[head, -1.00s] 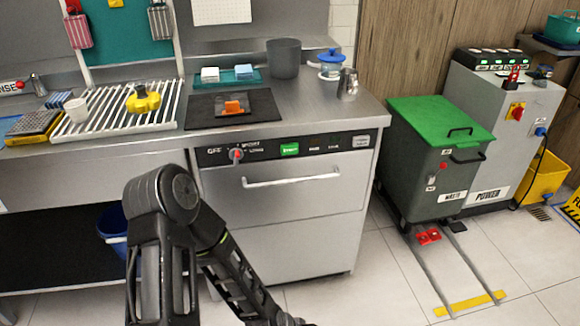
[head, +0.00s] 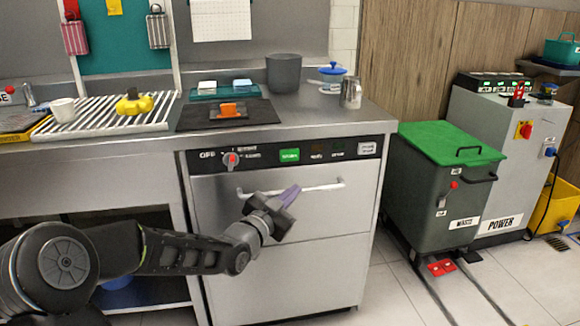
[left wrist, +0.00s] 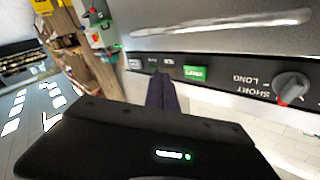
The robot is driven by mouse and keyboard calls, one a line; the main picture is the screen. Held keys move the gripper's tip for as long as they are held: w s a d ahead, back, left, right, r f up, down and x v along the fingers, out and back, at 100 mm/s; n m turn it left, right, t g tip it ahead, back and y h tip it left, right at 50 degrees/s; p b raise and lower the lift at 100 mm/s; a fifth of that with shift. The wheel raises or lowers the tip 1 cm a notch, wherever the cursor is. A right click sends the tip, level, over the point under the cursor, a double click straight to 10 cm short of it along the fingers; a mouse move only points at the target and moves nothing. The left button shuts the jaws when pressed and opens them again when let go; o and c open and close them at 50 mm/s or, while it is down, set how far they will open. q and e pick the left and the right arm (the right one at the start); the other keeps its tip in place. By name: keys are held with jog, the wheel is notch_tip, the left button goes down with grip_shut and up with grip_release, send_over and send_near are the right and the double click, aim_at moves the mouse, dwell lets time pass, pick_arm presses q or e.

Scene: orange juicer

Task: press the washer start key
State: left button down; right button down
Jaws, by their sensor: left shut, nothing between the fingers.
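The washer (head: 285,265) stands under the counter, with a black control strip along its top front. A lit green start key (head: 290,155) sits on the strip, right of a round dial (head: 231,160) with a red mark. My left gripper (head: 291,193) is shut and empty, in front of the washer door by the handle (head: 325,187), below the key. In the left wrist view the purple-grey fingertips (left wrist: 161,85) point toward the strip, and the green key (left wrist: 195,73) shows just right of them. I see a gap between fingers and key. My right gripper is not in view.
The counter above carries a dark mat (head: 260,113) with an orange item, a grey bin (head: 284,73) and a steel cup (head: 351,92). A green-lidded waste bin (head: 440,190) stands right of the washer. The floor in front of the rails is clear.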

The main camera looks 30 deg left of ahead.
pick_arm(q)
jog(key=r+m, duration=0.1)
jog(key=r, duration=0.1)
jog(key=d+r+m+t+h, duration=0.1)
jog(key=m, duration=0.1)
jog(key=shift+w+d+r, duration=0.1)
jog(key=shift+r, duration=0.25)
send_near(299, 154)
jog(key=w+d, duration=0.2)
jog(key=w, duration=0.1)
jog(key=shift+w+a+r+p, duration=0.3)
jog(key=shift+w+a+p, duration=0.1)
jog(key=shift+w, duration=0.2)
dwell(1.7)
jog(key=shift+w+a, duration=0.3)
